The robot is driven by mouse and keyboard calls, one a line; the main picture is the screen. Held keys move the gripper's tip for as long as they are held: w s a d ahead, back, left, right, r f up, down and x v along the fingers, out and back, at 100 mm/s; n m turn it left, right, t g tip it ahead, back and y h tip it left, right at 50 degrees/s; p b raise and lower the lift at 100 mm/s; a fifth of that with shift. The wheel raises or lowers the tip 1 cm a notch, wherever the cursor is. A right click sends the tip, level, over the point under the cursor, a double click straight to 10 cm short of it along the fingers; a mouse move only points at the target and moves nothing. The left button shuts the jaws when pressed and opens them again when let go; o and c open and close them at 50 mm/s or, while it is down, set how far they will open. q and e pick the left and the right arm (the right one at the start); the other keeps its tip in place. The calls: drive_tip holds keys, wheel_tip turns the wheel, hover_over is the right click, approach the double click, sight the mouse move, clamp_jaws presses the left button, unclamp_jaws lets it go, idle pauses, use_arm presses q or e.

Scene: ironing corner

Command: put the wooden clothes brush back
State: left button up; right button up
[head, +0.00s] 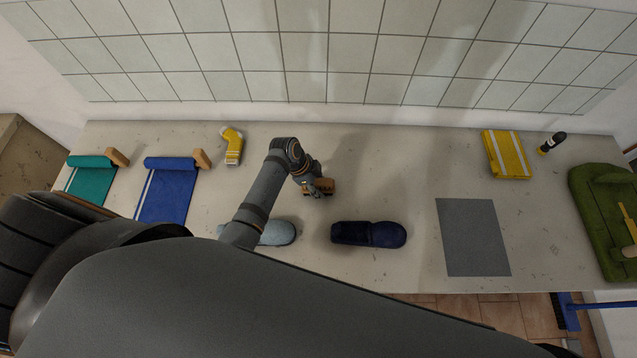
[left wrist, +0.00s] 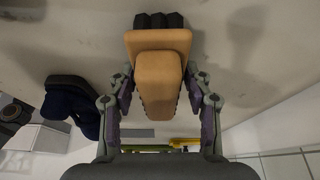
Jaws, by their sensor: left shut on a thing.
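The wooden clothes brush (head: 320,187) is in my left gripper (head: 308,180), over the middle of the table. In the left wrist view the brush (left wrist: 160,80) shows a tan wooden body with dark bristles at its far end. The two fingers of my left gripper (left wrist: 160,98) are shut on its sides. A shadow lies apart from it on the table, so it seems raised, but I cannot tell how high. A plain grey mat (head: 473,237) lies bare at the right of the table. My right gripper is not in view.
A dark blue slipper (head: 369,234) and a light blue slipper (head: 277,233) lie near the front edge. A folded yellow cloth (head: 506,155) and green item (head: 597,215) are right.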

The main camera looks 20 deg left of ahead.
use_arm(q)
drive_tip(key=shift+f, duration=0.2)
drive_tip(key=o, duration=1.2)
drive_tip(key=shift+f+b, duration=0.15)
drive_tip(key=shift+b, duration=0.25)
drive_tip(key=shift+a+r, duration=0.15)
drive_tip(key=shift+r, duration=0.15)
drive_tip(key=v, duration=0.3)
drive_tip(key=b+v, duration=0.1)
drive_tip(key=v, duration=0.2)
drive_tip(key=b+v, duration=0.1)
drive_tip(key=v, duration=0.2)
drive_tip(key=shift+a+r, duration=0.25)
drive_tip(key=shift+a, duration=0.15)
drive_tip(key=shift+r, duration=0.25)
